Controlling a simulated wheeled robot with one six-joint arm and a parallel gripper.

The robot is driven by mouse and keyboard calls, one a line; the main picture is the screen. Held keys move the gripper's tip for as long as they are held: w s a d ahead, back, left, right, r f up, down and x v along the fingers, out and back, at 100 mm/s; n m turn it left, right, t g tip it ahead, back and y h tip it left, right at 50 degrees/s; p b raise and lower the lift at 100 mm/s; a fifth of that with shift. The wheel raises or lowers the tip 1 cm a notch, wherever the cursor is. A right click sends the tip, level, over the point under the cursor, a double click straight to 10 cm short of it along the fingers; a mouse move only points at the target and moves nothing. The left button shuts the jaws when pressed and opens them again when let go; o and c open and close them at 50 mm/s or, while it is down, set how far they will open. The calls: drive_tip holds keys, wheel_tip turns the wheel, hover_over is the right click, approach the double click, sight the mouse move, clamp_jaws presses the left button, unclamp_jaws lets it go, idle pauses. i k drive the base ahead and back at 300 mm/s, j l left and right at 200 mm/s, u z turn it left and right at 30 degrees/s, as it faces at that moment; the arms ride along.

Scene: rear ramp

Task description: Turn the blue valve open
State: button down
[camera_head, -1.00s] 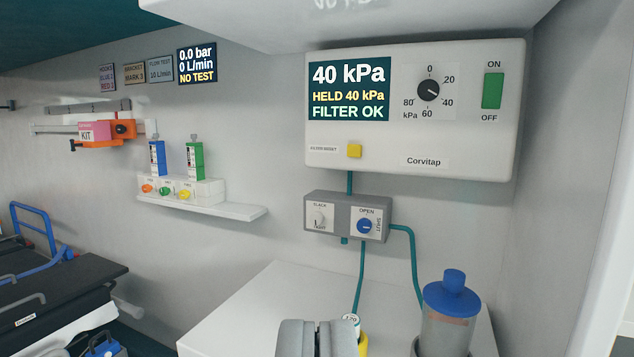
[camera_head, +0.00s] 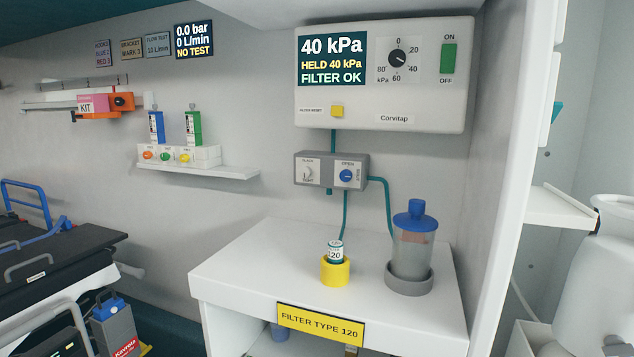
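The blue valve (camera_head: 346,176) is a small round blue knob on the right half of a grey box (camera_head: 318,157) under the Corvitap unit. OPEN is printed above the knob and SHUT runs down its right side. A pale mark on the knob looks roughly horizontal; which end points is too small to tell. Teal tubes (camera_head: 384,195) run from the box. A grey-white knob (camera_head: 308,174) sits on the box's left half. My gripper is not in view, so its opening and distance from the valve do not show.
The Corvitap unit (camera_head: 440,105) hangs above; its screen (camera_head: 332,60) reads 40 kPa, HELD 40 kPa, FILTER OK. Below, a white counter (camera_head: 265,255) holds a yellow ring (camera_head: 335,272) with a filter and a blue-lidded canister (camera_head: 412,245). A white upright panel (camera_head: 505,170) bounds the right side.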

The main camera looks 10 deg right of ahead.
sight(346, 176)
drive_tip(key=i+j, duration=0.25)
drive_tip(key=j, duration=0.15)
drive_tip(key=i+j, duration=0.2)
drive_tip(key=j, duration=0.2)
drive_tip(key=i+j, duration=0.25)
drive_tip(key=j, duration=0.15)
drive_tip(key=u, duration=0.05)
